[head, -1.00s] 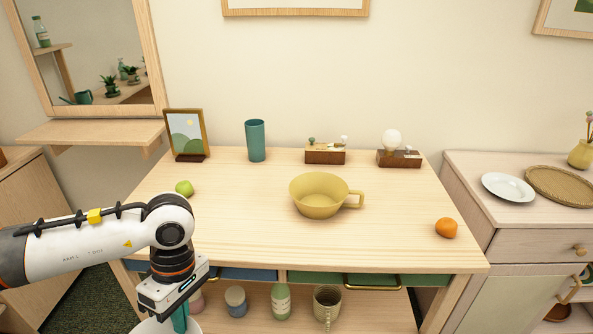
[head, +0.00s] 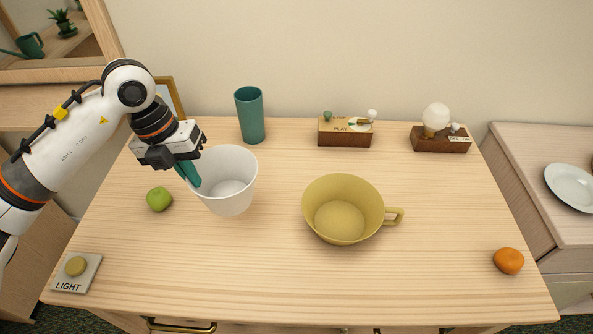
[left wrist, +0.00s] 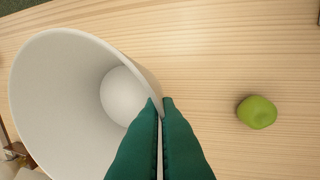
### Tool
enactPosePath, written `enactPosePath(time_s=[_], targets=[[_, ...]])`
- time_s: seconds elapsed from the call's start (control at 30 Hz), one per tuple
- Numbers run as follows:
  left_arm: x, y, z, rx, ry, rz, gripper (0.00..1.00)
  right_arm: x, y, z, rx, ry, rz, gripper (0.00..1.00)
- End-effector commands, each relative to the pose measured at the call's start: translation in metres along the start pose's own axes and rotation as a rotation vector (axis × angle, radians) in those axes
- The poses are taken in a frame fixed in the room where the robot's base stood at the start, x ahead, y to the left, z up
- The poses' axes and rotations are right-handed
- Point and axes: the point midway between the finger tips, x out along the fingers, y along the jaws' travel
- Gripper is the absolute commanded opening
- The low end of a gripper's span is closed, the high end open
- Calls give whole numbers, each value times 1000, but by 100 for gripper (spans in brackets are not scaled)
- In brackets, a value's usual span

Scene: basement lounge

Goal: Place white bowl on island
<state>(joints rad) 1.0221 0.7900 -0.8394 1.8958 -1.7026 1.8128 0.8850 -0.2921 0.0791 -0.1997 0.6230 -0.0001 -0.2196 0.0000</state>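The white bowl (head: 232,178), deep like a bucket, is over the left part of the wooden island (head: 230,270), left of a yellow handled bowl. My left gripper (head: 190,178) has its green fingers closed on the bowl's left rim. In the left wrist view the fingers (left wrist: 160,110) pinch the wall of the white bowl (left wrist: 60,95), and its inside is empty. I cannot tell whether the bowl's base touches the tabletop. My right gripper is not in view.
A green apple (head: 159,199) lies left of the bowl, with a LIGHT button (head: 76,270) in front. The yellow handled bowl (head: 343,208) is right of it, a teal cup (head: 250,115) behind. An orange (head: 508,261) lies far right. The front middle is clear.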

Motion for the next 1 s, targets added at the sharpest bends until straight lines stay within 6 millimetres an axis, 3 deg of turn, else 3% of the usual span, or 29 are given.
enactPosePath(time_s=[0.23, 0.5, 1.0], targets=[[4, -3, 0, -40, 6, -1, 0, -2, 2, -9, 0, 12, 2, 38], [50, -12, 1, -37, 3, -1, 0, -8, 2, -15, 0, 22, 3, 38], [97, -23, 0, -35, 7, 0, 0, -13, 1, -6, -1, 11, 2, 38]])
